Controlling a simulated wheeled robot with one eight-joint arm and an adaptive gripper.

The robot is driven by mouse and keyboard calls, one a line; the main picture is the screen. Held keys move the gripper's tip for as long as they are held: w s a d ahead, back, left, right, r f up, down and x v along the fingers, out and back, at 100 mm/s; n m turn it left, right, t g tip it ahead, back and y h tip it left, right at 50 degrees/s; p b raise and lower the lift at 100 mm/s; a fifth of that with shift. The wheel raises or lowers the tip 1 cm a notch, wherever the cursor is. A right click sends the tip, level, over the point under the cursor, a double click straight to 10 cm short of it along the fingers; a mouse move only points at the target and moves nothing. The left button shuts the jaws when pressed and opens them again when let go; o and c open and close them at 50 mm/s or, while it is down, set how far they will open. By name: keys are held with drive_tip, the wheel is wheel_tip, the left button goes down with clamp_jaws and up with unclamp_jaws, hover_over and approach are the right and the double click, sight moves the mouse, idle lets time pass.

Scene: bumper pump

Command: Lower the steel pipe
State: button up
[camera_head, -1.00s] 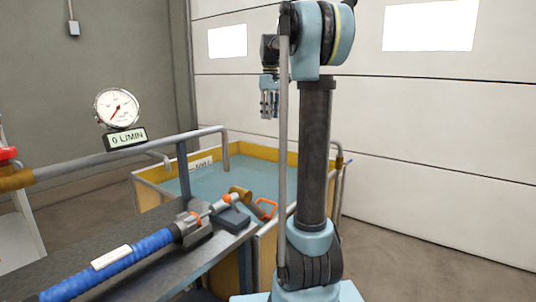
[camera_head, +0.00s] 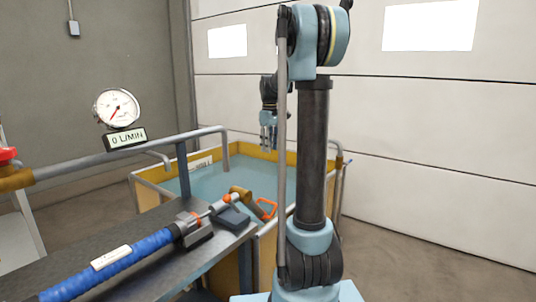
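A grey steel pipe (camera_head: 90,161) runs from a brass-coloured coupling (camera_head: 15,180) at the far left to the tank, where its end bends down. A round gauge (camera_head: 117,108) and a display (camera_head: 125,139) reading 0 L/MIN sit on it. My gripper (camera_head: 268,147) hangs fingers down over the tank, to the right of the pipe's bent end and apart from it. It holds nothing that I can see. Its fingers are too small to tell whether they are open.
A yellow-walled tank (camera_head: 245,153) of water stands behind my arm. A dark bench (camera_head: 130,285) at front left carries a blue hose (camera_head: 110,265) with a metal fitting. An orange handle (camera_head: 266,209) shows by the tank's near edge. A panelled door closes the back.

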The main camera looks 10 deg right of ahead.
drive_tip(key=shift+f, duration=1.55)
clamp_jaws()
unclamp_jaws()
drive_tip(key=shift+r, duration=0.1)
wheel_tip(320, 180, up, 12)
